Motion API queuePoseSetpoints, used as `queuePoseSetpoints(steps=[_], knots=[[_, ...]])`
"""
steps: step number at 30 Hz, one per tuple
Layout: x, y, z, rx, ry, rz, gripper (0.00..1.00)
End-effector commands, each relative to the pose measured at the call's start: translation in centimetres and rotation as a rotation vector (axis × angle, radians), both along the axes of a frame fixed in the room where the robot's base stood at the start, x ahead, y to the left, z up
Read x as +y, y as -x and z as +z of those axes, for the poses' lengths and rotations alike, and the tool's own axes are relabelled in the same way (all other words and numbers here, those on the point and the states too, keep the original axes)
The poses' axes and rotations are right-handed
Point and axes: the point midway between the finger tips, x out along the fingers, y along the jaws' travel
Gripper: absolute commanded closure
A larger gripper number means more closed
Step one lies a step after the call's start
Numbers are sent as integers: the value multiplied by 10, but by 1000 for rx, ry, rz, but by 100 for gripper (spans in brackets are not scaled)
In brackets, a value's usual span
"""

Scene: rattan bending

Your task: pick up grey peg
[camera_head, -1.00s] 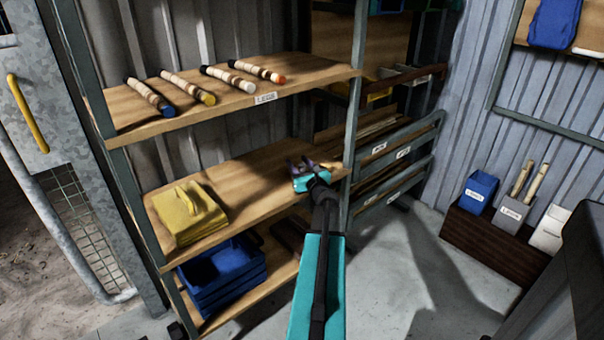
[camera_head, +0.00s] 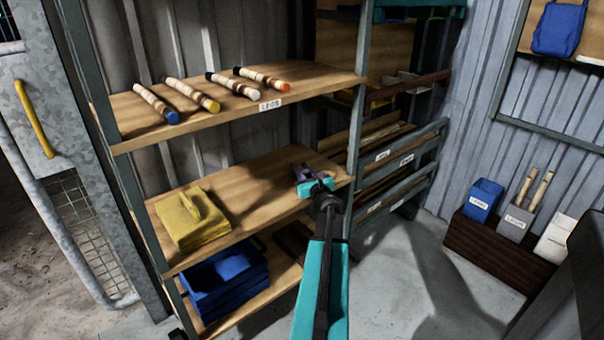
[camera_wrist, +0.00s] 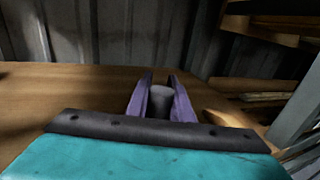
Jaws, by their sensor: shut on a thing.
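The grey peg (camera_wrist: 160,97) stands between the two purple fingers of my gripper (camera_wrist: 161,88) in the wrist view. The fingers are shut on it, one on each side. Its lower part is hidden behind the dark bar of my gripper. In the head view my gripper (camera_head: 301,171) is over the right end of the middle wooden shelf (camera_head: 255,185). The peg is too small and covered to make out there. I cannot tell whether the peg touches the shelf.
A yellow folded thing (camera_head: 188,226) lies at the shelf's left. Banded rods (camera_head: 190,95) lie on the shelf above. A blue crate (camera_head: 222,280) stands below. A rack post (camera_head: 355,130) is close on the right. A tan thing (camera_wrist: 228,118) lies right of the fingers.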

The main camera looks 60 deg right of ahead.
Motion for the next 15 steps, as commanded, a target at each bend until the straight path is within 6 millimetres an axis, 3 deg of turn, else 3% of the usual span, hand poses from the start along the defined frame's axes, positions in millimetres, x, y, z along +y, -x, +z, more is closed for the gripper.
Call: queuePoseSetpoints(steps=[10, 15], knots=[[0, 0, 36, 0, 4, -1, 100], [12, 29, 35, 0, 0, -3, 100]])
